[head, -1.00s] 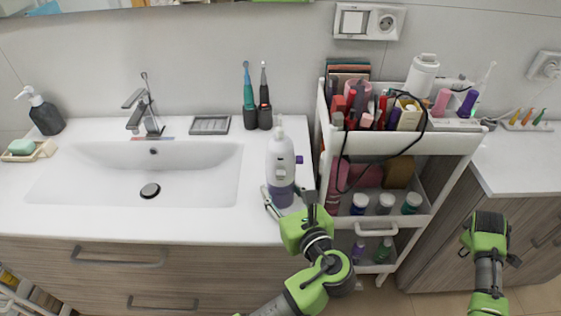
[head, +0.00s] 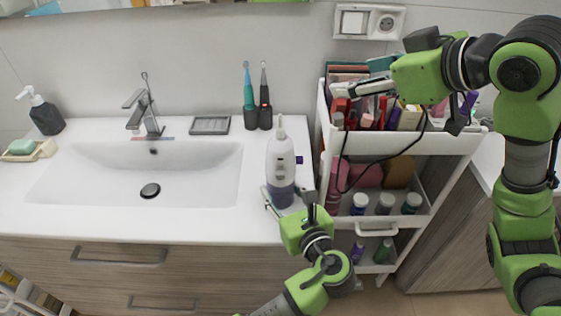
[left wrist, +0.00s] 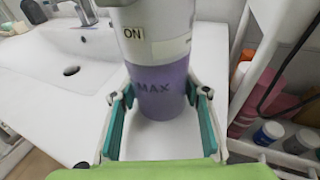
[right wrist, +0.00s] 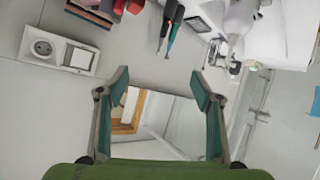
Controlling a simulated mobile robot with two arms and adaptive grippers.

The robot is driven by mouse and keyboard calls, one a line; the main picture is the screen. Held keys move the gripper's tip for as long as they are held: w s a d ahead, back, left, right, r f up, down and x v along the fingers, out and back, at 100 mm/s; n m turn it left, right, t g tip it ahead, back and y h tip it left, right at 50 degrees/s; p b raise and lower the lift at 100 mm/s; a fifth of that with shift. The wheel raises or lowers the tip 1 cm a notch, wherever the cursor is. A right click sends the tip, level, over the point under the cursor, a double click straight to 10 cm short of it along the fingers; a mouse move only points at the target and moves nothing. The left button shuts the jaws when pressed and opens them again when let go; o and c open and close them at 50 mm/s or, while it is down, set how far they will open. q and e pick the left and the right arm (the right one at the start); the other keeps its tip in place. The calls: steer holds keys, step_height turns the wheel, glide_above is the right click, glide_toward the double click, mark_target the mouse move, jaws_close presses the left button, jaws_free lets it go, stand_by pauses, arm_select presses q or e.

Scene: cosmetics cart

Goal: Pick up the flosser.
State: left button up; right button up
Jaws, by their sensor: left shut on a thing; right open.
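The flosser (head: 280,160) is a white upright body with a nozzle on top and a purple lower tank. It stands on the counter right of the sink. My left gripper (head: 287,201) is shut on its lower part. In the left wrist view the teal fingers flank the purple tank (left wrist: 163,95), marked MAX, with ON above. My right gripper (head: 352,80) is open and empty, pointing left above the cart's top. In the right wrist view its fingers (right wrist: 158,80) are apart with nothing between them, and the flosser (right wrist: 240,18) shows at top right.
The white cart (head: 400,143) right of the counter is packed with cosmetics, with a black cable hanging over its front. Two electric toothbrushes (head: 256,105) stand behind the flosser. A wall socket (head: 369,22) is above the cart. The sink (head: 110,175) and the air above it are clear.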

mark_target(287, 146)
steer(key=s+a+f+g, duration=0.1)
steer(key=a+f, duration=0.3)
steer(key=s+a+f+g, duration=0.1)
steer(key=a+f, duration=0.2)
steer(key=f, duration=0.1)
steer(key=s+a+f+g, duration=0.1)
steer(key=a+f, duration=0.2)
steer(key=a, duration=0.1)
steer(key=shift+s+a+f+g, duration=0.3)
steer(key=shift+a+f+g, duration=0.05)
steer(key=shift+f+g, duration=0.05)
steer(key=shift+d+x, duration=0.2)
steer(key=shift+x, duration=2.8)
steer(key=c, duration=1.2)
